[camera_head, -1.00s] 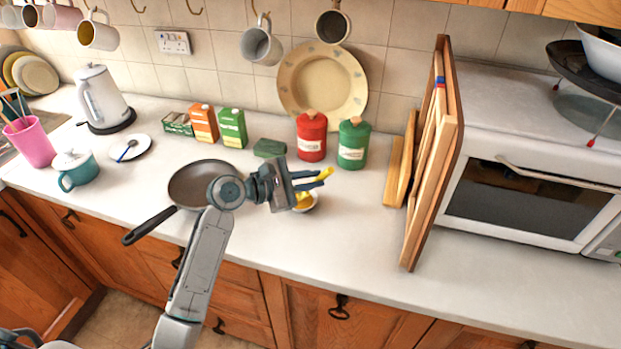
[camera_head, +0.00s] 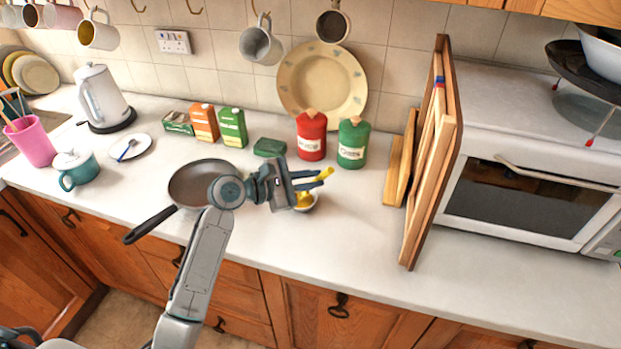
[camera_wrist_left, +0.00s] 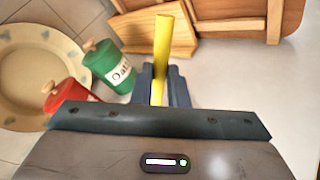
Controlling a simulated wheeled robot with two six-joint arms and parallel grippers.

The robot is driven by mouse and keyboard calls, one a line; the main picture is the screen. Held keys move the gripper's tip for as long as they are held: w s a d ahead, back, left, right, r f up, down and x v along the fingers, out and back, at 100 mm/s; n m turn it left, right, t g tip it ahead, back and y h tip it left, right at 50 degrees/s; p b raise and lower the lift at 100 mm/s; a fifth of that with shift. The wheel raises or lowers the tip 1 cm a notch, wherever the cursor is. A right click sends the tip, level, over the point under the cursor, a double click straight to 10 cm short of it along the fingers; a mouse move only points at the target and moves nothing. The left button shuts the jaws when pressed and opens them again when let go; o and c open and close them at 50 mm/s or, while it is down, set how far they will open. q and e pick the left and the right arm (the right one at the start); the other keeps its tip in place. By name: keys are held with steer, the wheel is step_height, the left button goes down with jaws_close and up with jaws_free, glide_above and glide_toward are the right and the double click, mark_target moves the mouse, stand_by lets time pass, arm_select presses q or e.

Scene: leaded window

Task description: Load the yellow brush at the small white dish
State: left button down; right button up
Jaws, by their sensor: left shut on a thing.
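My left gripper (camera_head: 318,180) is shut on the yellow brush (camera_head: 325,174). The brush's yellow handle sticks out past the fingertips, and it also shows in the left wrist view (camera_wrist_left: 163,50) between the fingers (camera_wrist_left: 158,88). The small white dish (camera_head: 312,206) stands on the counter just under the gripper, partly hidden by it. Yellow shows in the dish below the fingers; I cannot tell whether it is the brush's lower end or the dish's contents, nor whether the brush touches it. My right gripper is not in view.
A dark frying pan (camera_head: 196,184) lies left of the dish. A red canister (camera_head: 311,137), a green canister (camera_head: 353,144) and a dark green block (camera_head: 269,147) stand behind. Wooden boards (camera_head: 432,150) lean upright at right. The counter in front of the boards is clear.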

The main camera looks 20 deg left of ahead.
arm_select(q)
steer(key=shift+f+p, duration=0.15)
steer(key=shift+p, duration=0.15)
stand_by(0.8)
stand_by(0.4)
steer(key=shift+r, duration=0.25)
step_height(320, 180, up, 7)
steer(key=p, duration=0.8)
steer(key=shift+f, duration=0.2)
stand_by(0.4)
